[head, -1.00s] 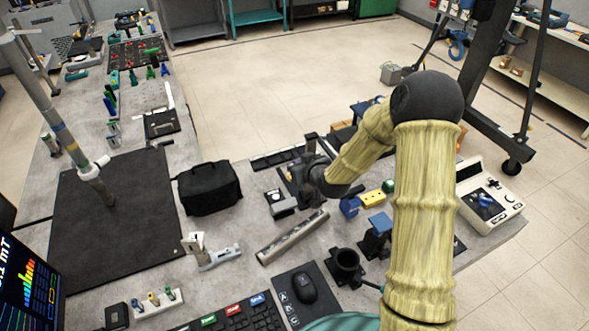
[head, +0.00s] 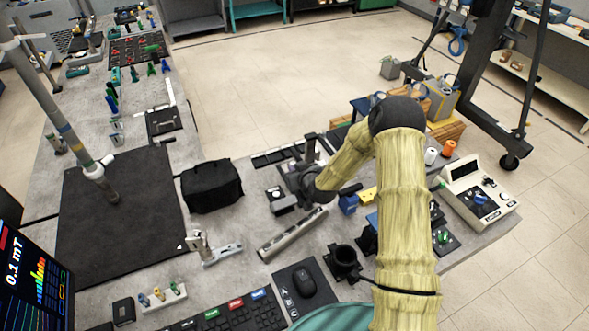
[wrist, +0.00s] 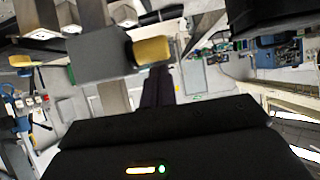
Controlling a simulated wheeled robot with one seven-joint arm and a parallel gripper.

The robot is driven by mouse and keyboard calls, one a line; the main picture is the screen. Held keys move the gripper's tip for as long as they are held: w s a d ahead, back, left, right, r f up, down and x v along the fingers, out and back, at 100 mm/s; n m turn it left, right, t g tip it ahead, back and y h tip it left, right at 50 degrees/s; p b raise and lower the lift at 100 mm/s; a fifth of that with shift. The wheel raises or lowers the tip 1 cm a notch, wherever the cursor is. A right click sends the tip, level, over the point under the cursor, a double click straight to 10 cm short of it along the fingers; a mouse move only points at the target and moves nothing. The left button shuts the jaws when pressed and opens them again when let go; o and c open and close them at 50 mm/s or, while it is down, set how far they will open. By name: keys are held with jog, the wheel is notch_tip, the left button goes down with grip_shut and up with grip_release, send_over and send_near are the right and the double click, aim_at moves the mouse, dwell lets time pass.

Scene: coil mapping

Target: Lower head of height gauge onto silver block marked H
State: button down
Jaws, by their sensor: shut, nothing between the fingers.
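My gripper (head: 298,182) is at the back middle of the bench in the head view, small and dark against dark things. In the wrist view its dark fingers (wrist: 157,88) are together with nothing between them. A dark upright (head: 310,148) just behind it may be part of the height gauge. In the wrist view a grey block with a yellow knob (wrist: 150,51), beside metal bars, lies close to the fingers and looks like the gauge's head. I cannot tell whether they touch. A small silver-and-black piece (head: 282,200) sits left of my gripper. No H mark is readable, so the silver block is not certain.
A long metal bar (head: 292,234) lies in front of my gripper. A black bag (head: 211,186) stands to the left. A blue block (head: 348,203), a yellow piece (head: 368,194) and a black ring stand (head: 343,262) are close on the right. The dark mat (head: 120,220) is clear around its post.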

notch_tip(320, 180, down, 4)
jog(key=b, duration=0.4)
jog(key=shift+f, duration=0.15)
dwell(0.4)
jog(key=r, duration=0.1)
jog(key=r+p, duration=0.1)
jog(key=r, duration=0.1)
jog(key=w+r+p, duration=0.1)
jog(key=shift+w+a+r, duration=0.1)
jog(key=shift+a+r, duration=0.15)
jog(key=shift+r, duration=0.05)
jog(key=b+v, duration=0.3)
jog(key=v, duration=0.7)
jog(key=shift+f+b, duration=0.35)
jog(key=shift+b, duration=0.05)
